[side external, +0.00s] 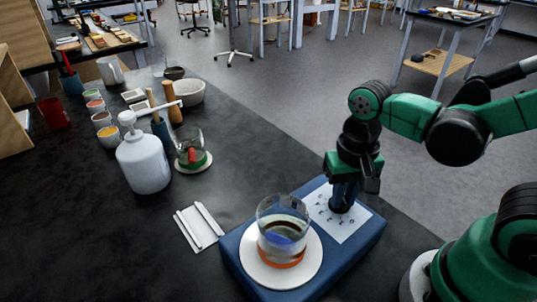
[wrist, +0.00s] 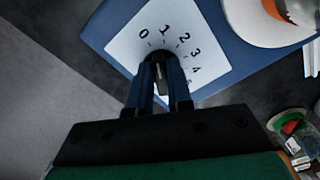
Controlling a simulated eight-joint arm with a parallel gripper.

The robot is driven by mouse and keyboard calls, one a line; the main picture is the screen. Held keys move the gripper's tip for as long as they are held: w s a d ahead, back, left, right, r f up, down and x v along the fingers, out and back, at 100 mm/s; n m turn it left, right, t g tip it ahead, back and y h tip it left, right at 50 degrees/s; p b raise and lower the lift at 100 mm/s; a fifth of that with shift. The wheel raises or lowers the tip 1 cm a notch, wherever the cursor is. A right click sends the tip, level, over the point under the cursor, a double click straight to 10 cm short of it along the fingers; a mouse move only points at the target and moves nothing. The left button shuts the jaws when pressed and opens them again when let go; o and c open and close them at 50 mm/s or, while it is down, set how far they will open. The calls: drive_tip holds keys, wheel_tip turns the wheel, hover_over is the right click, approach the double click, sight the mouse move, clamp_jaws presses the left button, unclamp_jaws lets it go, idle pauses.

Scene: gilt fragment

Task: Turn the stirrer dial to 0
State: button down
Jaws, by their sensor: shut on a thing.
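The stirrer (side external: 240,245) is a blue box on the black bench, with a white dial card (side external: 355,222) on its top. The dark dial knob (side external: 340,207) stands on the card. My gripper (side external: 343,197) points down over it, with blue fingers shut on the knob. In the wrist view my gripper (wrist: 164,84) has one finger on each side of the dial knob (wrist: 161,60). The card's numbers 0 to 4 (wrist: 172,35) show around the knob, with another partly hidden. Which number the knob points at cannot be told.
A glass beaker (side external: 283,228) with liquid stands on the stirrer's round white plate (side external: 258,273), close to my gripper. White strips (side external: 199,226), a white bottle (side external: 144,163) and a small flask (side external: 192,155) stand or lie to the left. The bench edge is near my gripper.

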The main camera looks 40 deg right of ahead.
drive_tip(key=shift+d+n, duration=0.1)
drive_tip(key=shift+n, duration=1.2)
drive_tip(key=c, duration=0.8)
unclamp_jaws()
drive_tip(key=shift+r, duration=2.8)
